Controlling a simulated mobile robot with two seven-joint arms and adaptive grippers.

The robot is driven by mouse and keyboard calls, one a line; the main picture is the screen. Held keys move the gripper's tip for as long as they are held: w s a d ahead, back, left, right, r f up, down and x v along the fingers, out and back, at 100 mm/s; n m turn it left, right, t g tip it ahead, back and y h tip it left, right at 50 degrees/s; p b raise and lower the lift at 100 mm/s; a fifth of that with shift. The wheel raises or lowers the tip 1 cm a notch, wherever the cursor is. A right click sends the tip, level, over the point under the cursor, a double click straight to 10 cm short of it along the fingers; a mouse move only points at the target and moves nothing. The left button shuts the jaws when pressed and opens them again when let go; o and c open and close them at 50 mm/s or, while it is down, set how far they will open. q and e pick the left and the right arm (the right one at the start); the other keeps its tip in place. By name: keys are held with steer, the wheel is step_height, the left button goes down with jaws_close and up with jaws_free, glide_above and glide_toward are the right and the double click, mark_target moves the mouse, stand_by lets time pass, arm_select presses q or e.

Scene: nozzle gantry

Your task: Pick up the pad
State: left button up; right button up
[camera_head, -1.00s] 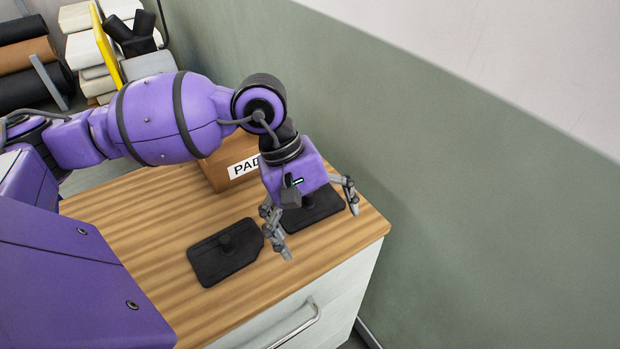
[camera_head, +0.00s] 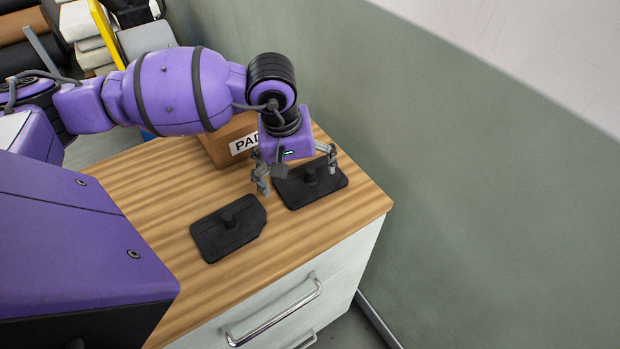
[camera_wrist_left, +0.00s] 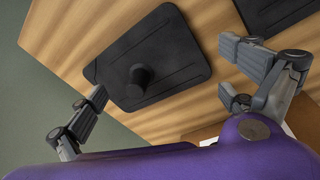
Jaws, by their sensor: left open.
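Two flat black pads, each with a short round knob on top, lie on a wooden cabinet top. The right pad (camera_head: 322,190) is nearer the wall; the left pad (camera_head: 212,240) is nearer the front drawer side. My left gripper (camera_head: 299,178) is open and empty at the right pad's back edge, its fingers spread to either side. In the left wrist view, the right pad (camera_wrist_left: 182,60) and its knob lie beyond the open left gripper (camera_wrist_left: 162,82), and part of the left pad (camera_wrist_left: 262,12) shows at the upper right. My right gripper is out of view.
A cardboard box (camera_head: 225,145) labelled "PAD", the label partly hidden, stands behind the pads. The wooden top (camera_head: 160,215) is bare around the left pad. A green wall (camera_head: 470,180) rises beyond the right edge. A drawer handle (camera_head: 275,318) sits on the front.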

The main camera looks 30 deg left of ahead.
arm_select(q)
steer(key=shift+s, duration=0.15)
steer(key=c, duration=1.6)
